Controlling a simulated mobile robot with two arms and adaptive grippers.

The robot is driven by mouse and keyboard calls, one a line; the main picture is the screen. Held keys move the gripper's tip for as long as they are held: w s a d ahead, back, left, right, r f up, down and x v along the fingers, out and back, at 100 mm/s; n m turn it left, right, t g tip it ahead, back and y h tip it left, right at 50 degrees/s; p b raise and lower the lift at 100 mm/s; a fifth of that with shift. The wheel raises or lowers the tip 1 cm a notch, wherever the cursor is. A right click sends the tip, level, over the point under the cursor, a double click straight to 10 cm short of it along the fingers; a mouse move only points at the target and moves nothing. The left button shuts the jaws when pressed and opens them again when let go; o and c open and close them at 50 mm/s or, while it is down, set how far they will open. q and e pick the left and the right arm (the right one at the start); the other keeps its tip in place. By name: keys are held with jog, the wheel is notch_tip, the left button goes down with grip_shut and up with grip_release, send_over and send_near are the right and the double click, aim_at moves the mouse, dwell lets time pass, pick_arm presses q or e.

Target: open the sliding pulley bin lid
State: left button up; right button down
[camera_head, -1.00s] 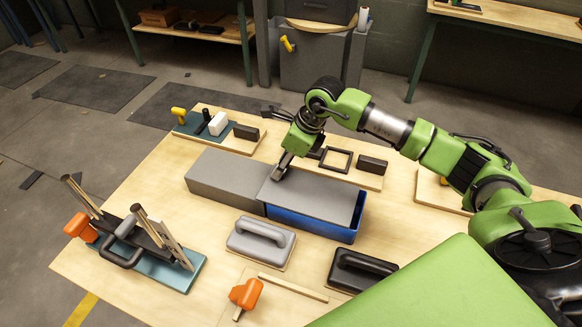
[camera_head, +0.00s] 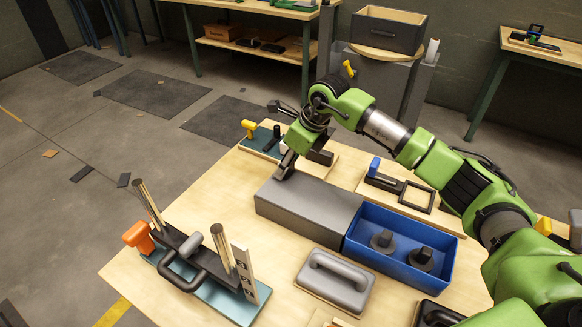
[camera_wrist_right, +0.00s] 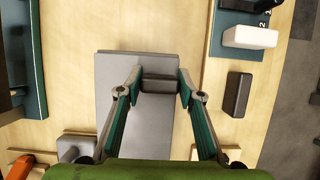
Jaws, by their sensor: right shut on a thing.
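The blue bin (camera_head: 402,267) stands on the table with its top uncovered, and two dark knob-like pulley parts (camera_head: 384,240) show inside. The grey sliding lid (camera_head: 318,200) lies to the left of the opening, over the grey block (camera_head: 303,221) beside the bin. My right gripper (camera_head: 285,170) is at the lid's far left end. In the right wrist view, its fingers (camera_wrist_right: 160,76) are on both sides of the lid's dark handle (camera_wrist_right: 158,85), shut on it. The head view hides the handle behind the fingers. My left gripper is in neither view.
A grey handled block (camera_head: 338,281) sits in front of the bin. A teal-based rack with metal posts (camera_head: 205,290) stands at front left. A board with a black frame (camera_head: 416,196) lies behind the bin, and one with a yellow-handled tool (camera_head: 249,128) is at the back left.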

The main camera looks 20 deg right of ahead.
dwell(0.3)
jog(key=c, duration=1.4)
grip_release()
jog(key=v, duration=1.2)
